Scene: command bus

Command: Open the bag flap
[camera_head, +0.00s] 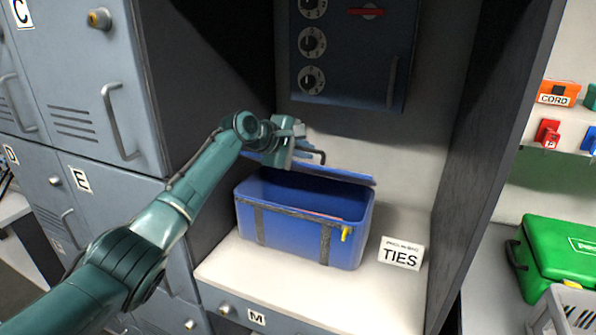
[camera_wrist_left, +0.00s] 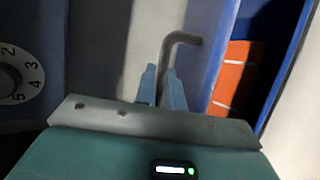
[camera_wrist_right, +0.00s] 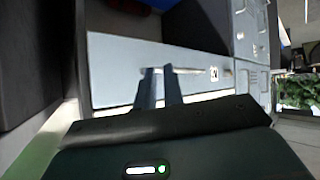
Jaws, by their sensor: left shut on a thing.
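The blue bag (camera_head: 290,225) stands in the cubby, with dark straps and a yellow pull at its front right. Its flap (camera_head: 345,175) is raised at the back, and the dark inside shows. My left gripper (camera_head: 308,155) is above the bag's back left. In the left wrist view its fingers (camera_wrist_left: 160,88) are shut on a bent grey handle (camera_wrist_left: 184,38) that joins the blue flap (camera_wrist_left: 208,50). An orange item (camera_wrist_left: 236,75) shows inside the bag. My right gripper (camera_wrist_right: 159,85) shows only in its wrist view, empty, its fingers a little apart before a drawer front.
A "TIES" sign (camera_head: 401,253) stands right of the bag on the shelf. A dark dial panel (camera_head: 350,50) is on the wall behind. Grey lockers (camera_head: 80,100) flank the left, a dark side wall (camera_head: 495,150) the right. A green case (camera_head: 560,255) lies beyond it.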

